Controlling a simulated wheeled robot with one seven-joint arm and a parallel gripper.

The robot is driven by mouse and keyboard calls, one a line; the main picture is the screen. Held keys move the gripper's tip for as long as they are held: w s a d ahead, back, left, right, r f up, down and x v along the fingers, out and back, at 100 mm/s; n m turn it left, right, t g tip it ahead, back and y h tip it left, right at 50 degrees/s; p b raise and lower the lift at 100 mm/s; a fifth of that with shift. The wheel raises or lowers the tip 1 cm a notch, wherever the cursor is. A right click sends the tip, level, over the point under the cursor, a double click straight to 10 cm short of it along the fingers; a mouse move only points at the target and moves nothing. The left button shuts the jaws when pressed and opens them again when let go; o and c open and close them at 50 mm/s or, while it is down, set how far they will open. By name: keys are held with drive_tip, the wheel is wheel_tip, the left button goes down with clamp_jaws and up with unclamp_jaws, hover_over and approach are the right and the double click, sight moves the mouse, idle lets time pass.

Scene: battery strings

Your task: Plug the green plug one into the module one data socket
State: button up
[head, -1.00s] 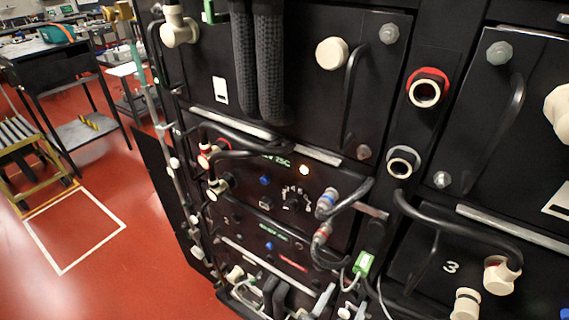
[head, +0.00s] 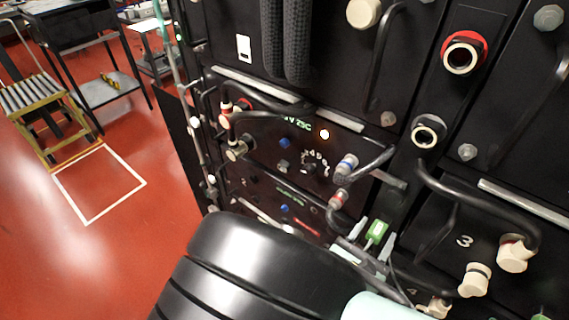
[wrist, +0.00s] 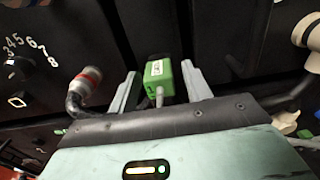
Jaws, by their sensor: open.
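The green plug (head: 376,232) with a pale label stands at the lower right of the head view, its light cable running down from it. In the wrist view the green plug (wrist: 158,72) is between my two grey fingers, with gaps on both sides. My gripper (wrist: 160,88) is open around it. In the head view my gripper (head: 367,252) is partly hidden by my arm. A dark block lies just behind the plug's far end; I cannot tell whether they are joined. I cannot make out which opening is the module one data socket.
A red-ringed cable connector (wrist: 85,85) is left of my gripper, near the numbered dial (wrist: 20,68). A blue-ringed connector (head: 346,165) is above it. Thick black cables and cream connectors (head: 515,255) stick out at the right.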

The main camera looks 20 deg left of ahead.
clamp_jaws()
drive_tip(key=shift+v, duration=1.6)
idle(0.3)
drive_tip(key=shift+v, duration=2.45)
